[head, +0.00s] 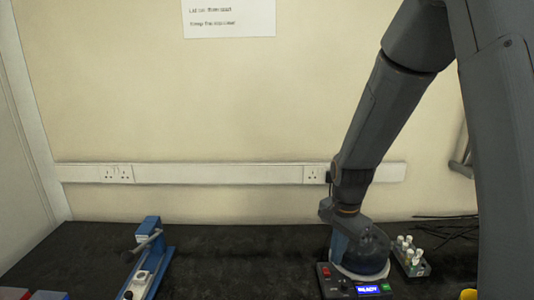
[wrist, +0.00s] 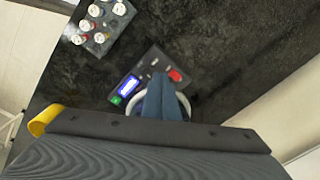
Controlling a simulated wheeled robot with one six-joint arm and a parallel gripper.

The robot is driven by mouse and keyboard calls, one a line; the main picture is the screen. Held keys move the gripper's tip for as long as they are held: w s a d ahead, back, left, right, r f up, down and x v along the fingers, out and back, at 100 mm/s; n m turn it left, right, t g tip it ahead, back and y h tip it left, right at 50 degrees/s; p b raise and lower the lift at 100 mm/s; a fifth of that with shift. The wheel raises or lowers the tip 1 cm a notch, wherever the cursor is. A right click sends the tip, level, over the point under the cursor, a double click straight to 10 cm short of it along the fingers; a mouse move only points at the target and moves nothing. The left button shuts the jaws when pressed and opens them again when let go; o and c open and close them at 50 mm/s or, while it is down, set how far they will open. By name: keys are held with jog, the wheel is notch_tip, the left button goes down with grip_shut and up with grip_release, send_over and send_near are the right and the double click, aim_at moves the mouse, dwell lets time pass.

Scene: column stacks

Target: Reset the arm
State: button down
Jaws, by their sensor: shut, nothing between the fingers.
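My arm comes down from the upper right in the head view, and its wrist end is over a small bench device (head: 350,283) with a lit blue display and a pale ring. In the wrist view my gripper (wrist: 162,78) shows as two blue-grey fingers close together, with nothing between them. They point over the same device (wrist: 128,98), which has a red button, a green button and the blue display. The fingers cover part of its ring. I cannot tell whether they touch it. In the head view my fingertips are hidden.
A rack of capped vials (head: 410,258) stands right of the device; it also shows in the wrist view (wrist: 100,25). Thin black rods (head: 450,228) lie behind it. A blue clamp-like tool (head: 148,262) is at the left. The dark bench (head: 240,265) between is clear. The wall is close behind.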

jog(key=s+r+n+b, duration=0.1)
jog(key=s+r+n, duration=0.2)
jog(key=s+n, duration=0.8)
jog(key=shift+s+t, duration=0.4)
jog(key=shift+s, duration=0.6)
jog(key=shift+d, duration=0.1)
